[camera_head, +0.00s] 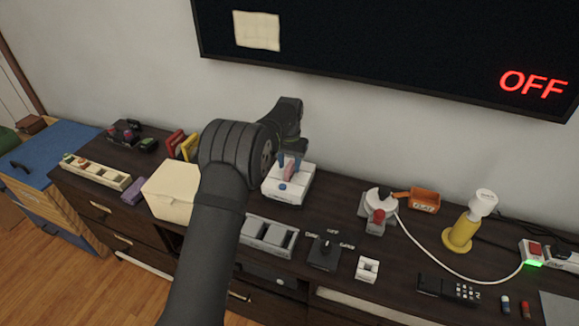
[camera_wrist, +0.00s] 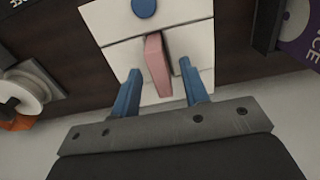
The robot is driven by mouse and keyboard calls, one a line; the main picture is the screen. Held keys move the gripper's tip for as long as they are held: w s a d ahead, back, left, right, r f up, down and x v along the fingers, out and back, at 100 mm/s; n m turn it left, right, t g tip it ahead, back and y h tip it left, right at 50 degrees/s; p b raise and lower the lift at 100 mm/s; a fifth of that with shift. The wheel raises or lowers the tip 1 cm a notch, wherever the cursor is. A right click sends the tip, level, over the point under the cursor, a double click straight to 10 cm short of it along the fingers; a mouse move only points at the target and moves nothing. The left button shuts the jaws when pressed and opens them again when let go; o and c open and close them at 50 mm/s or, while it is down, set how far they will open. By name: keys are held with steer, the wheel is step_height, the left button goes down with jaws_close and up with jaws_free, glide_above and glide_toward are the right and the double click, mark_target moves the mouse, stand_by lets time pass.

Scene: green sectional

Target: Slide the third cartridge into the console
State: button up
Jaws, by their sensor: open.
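The console is a white box (camera_head: 290,186) with a blue round button, standing on the dark cabinet below the screen. In the wrist view the console (camera_wrist: 118,22) has a slot with a pink cartridge (camera_wrist: 157,65) standing up in it. The cartridge also shows between the fingers in the head view (camera_head: 289,171). How deep it sits is hard to tell. My gripper (camera_wrist: 161,85) is open, its blue fingers on either side of the pink cartridge with a gap on both sides. In the head view my gripper (camera_head: 289,160) is above the console, partly hidden by my arm.
A grey slotted holder (camera_head: 268,236) stands in front of the console. A cream box (camera_head: 168,193) is on the left, partly behind my arm. Red and yellow cases (camera_head: 175,144) stand behind it. A lamp (camera_head: 462,228) and orange tray (camera_head: 424,200) are on the right.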

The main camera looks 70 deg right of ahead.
step_height(320, 180, up, 16)
stand_by(0.3)
step_height(320, 180, down, 18)
steer(key=shift+r, duration=0.45)
stand_by(0.4)
